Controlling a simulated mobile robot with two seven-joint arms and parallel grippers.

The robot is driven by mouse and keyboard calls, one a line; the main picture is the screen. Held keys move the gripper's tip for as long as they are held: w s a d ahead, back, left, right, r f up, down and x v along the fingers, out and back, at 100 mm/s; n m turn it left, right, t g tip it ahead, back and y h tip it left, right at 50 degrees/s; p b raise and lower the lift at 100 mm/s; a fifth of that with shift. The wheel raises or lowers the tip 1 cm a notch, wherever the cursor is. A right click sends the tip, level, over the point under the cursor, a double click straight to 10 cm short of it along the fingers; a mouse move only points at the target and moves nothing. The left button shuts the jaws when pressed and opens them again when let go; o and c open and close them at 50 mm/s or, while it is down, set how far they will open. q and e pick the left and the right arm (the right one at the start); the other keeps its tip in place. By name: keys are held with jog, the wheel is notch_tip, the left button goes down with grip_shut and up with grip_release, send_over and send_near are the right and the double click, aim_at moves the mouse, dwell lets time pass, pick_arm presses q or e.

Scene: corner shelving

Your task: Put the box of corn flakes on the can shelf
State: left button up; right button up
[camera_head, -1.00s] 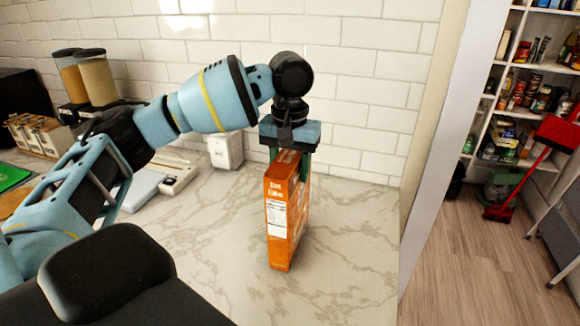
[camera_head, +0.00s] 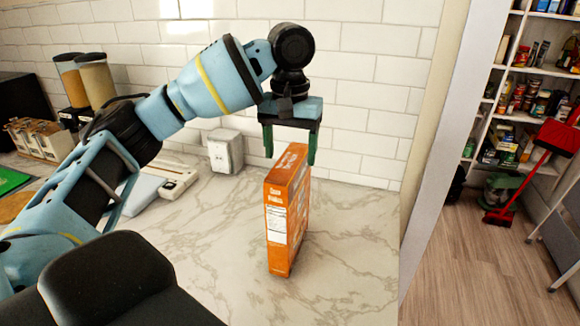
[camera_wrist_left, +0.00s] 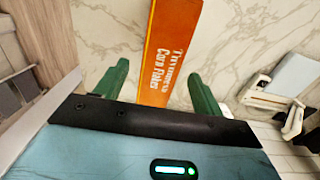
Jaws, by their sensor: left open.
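The orange box of corn flakes (camera_head: 281,222) stands upright on the marble counter, near the wall. In the left wrist view its narrow top (camera_wrist_left: 170,50) with white lettering lies between the two fingers. My left gripper (camera_head: 290,160) is open and points down at the box's upper end, with a green finger to either side and gaps between fingers and box in the wrist view. White shelves (camera_head: 535,117) with jars, cans and packages stand in the pantry at the far right; which one is the can shelf I cannot tell. My right gripper is not in view.
A white tiled wall (camera_head: 365,75) is close behind the box. A white socket box (camera_head: 226,151) and a white appliance (camera_head: 176,184) are to the left, cereal dispensers (camera_head: 95,80) farther left. A door frame (camera_head: 440,130) and a red broom (camera_head: 545,150) are on the right. The front counter is clear.

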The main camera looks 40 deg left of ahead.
pick_arm(q)
notch_tip(320, 180, up, 7)
jog(key=shift+f, duration=0.2)
jog(key=shift+f, duration=0.1)
